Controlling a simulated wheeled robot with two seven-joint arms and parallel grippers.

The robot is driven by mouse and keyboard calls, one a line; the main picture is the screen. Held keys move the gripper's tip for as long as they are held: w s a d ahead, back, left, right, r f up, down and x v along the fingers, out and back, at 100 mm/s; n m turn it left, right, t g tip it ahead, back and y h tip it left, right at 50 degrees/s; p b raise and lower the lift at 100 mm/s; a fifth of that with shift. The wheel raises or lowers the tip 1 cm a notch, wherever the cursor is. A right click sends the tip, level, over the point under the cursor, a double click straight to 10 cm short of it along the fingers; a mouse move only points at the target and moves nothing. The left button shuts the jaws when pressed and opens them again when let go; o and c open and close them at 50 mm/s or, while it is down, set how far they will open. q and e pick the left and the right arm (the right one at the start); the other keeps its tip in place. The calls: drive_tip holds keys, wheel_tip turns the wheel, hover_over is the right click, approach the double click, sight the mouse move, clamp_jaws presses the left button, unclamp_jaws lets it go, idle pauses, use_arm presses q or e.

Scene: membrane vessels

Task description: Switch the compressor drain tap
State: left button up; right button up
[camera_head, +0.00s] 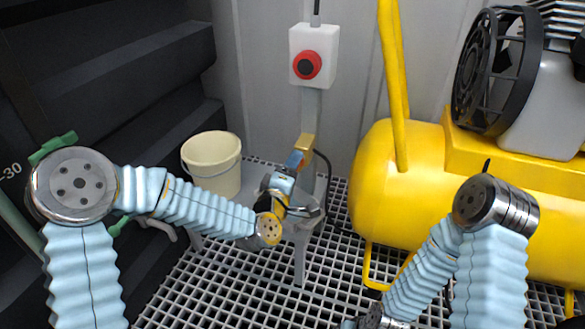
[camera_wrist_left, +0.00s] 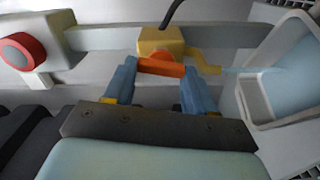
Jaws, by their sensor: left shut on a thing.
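The drain tap has a brass body (camera_head: 307,143) on the grey post, below the red-button box. In the left wrist view its brass block (camera_wrist_left: 160,38) shows with a short curved spout (camera_wrist_left: 207,68). Its orange-red handle (camera_wrist_left: 161,66) lies crosswise between the blue fingers of my left gripper (camera_wrist_left: 158,80), which is shut on it. In the head view my left gripper (camera_head: 291,170) reaches up to the tap from the front. A thin pale-blue streak, seemingly water, runs from the spout to a pale basin (camera_wrist_left: 248,98). My right gripper is out of view.
A red button box (camera_head: 328,50) is above the tap. A cream bucket (camera_head: 213,178) stands left of the post. The yellow compressor tank (camera_head: 395,170) and its yellow pipe (camera_head: 392,70) stand close on the right. The floor is open grating (camera_head: 225,290).

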use_arm(q)
drive_tip(key=shift+s+f+n, duration=0.1)
drive_tip(key=shift+f+n, duration=0.1)
drive_tip(key=shift+n, duration=0.1)
drive_tip(key=o, duration=1)
drive_tip(key=shift+r, duration=0.15)
drive_tip(key=shift+o, duration=0.2)
